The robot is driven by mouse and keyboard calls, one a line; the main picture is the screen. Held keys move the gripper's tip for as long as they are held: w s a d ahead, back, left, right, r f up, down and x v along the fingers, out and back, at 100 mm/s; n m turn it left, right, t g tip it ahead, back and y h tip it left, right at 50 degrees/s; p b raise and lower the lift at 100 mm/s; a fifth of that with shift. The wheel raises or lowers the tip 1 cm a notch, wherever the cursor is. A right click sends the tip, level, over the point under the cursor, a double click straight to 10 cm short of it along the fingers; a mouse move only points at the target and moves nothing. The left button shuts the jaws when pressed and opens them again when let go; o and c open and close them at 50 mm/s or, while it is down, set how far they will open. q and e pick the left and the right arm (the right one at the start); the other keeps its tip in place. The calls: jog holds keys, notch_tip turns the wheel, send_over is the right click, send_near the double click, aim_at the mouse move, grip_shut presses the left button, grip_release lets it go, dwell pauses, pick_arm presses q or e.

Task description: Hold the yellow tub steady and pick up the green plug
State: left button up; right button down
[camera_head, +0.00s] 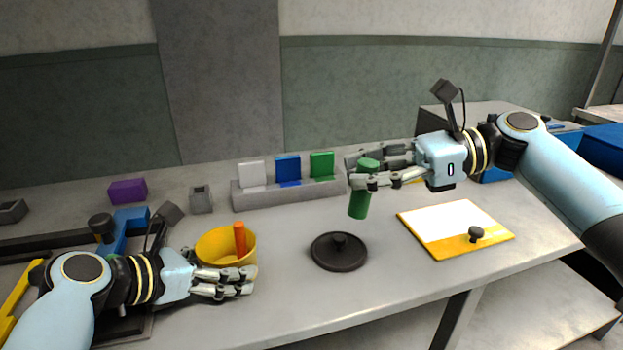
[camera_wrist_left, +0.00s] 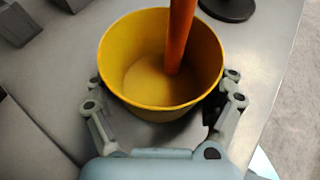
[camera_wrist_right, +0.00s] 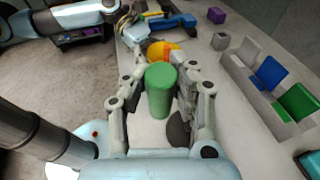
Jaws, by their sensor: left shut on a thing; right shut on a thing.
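The yellow tub (camera_head: 210,244) stands on the table at the left, with an orange stick (camera_head: 240,240) leaning inside it. My left gripper (camera_head: 250,280) is shut on the tub, and in the left wrist view its fingers lie along both sides of the tub wall (camera_wrist_left: 120,60). The green plug (camera_head: 359,203) is a cylinder held above the table, slightly tilted. My right gripper (camera_head: 362,172) is shut on it near its upper part. In the right wrist view the plug (camera_wrist_right: 160,95) sits between the two fingers.
A round black lid (camera_head: 339,252) with a knob lies below and left of the plug. A grey rack (camera_head: 265,200) with white, blue and green blocks stands behind. A yellow-edged white board (camera_head: 450,225) lies at right. A purple block (camera_head: 128,190) and grey cup (camera_head: 201,200) are at back left.

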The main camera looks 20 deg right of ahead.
jog(key=shift+s+d+r+g+h, duration=0.15)
jog(key=shift+d+r+h, duration=0.1)
jog(key=shift+d+h, duration=0.3)
jog(key=shift+s+d+r+g+h, duration=0.2)
jog(key=shift+d+h, duration=0.15)
jog(key=shift+d, duration=0.35)
pick_arm(q)
jog(key=o, duration=0.6)
jog(key=v, duration=0.7)
jog(key=shift+s+a, duration=0.15)
jog(key=shift+a, duration=0.1)
